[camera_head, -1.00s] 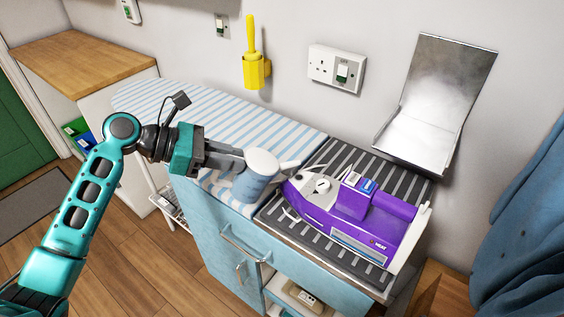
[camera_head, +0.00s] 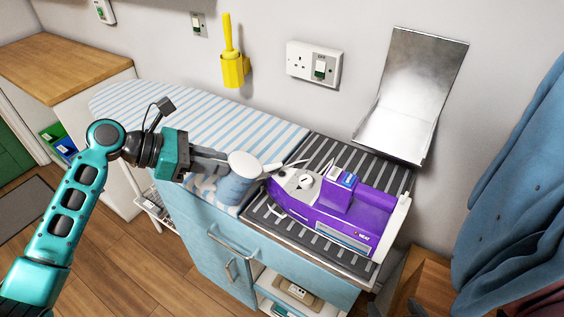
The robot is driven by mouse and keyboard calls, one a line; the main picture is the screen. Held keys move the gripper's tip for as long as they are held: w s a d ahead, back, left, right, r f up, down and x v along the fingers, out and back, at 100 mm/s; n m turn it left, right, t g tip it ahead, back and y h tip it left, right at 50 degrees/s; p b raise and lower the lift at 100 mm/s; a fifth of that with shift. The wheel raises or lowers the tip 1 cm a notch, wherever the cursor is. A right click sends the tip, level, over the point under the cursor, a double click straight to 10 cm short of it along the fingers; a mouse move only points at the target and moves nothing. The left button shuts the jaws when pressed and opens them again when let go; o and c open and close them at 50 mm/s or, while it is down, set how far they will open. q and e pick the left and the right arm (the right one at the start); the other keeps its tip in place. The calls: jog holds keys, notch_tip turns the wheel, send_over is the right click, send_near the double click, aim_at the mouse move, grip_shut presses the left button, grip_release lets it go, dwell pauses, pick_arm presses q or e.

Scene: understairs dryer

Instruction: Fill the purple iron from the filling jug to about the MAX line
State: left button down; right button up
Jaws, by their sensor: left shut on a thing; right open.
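The purple iron (camera_head: 340,213) lies on the dark ribbed rest at the right end of the ironing surface, its pale nose and round filler area (camera_head: 305,181) to the left. My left gripper (camera_head: 222,167) is shut on the filling jug (camera_head: 234,187), a small blue-grey jug with a white top. The jug is held just left of the iron's nose, with its spout side towards the iron. It looks near upright, perhaps slightly tilted. No stream of water is visible. The water level and MAX line cannot be read.
The striped ironing board (camera_head: 200,122) lies behind and left of the jug. A metal plate stand (camera_head: 412,97) is behind the iron. A yellow holder (camera_head: 233,66) and a socket (camera_head: 314,64) are on the wall. Blue cloth (camera_head: 520,195) hangs at right.

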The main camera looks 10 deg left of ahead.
pick_arm(q)
jog(key=shift+r, duration=0.15)
jog(key=shift+w+d+r+y, duration=0.1)
jog(key=shift+r+y, duration=0.2)
jog(key=shift+r, duration=0.1)
dwell(0.6)
jog(key=shift+d+r, duration=0.15)
jog(key=shift+r, duration=0.05)
dwell(0.6)
jog(key=shift+w+d+r+g+y, duration=0.1)
jog(key=shift+d+r+g+y, duration=0.05)
jog(key=shift+r+g+y, duration=0.2)
jog(key=shift+r, duration=0.1)
dwell(0.4)
jog(key=shift+d+r+y, duration=0.1)
jog(key=shift+r+y, duration=0.05)
jog(key=shift+y, duration=0.1)
jog(key=shift+w+r, duration=0.1)
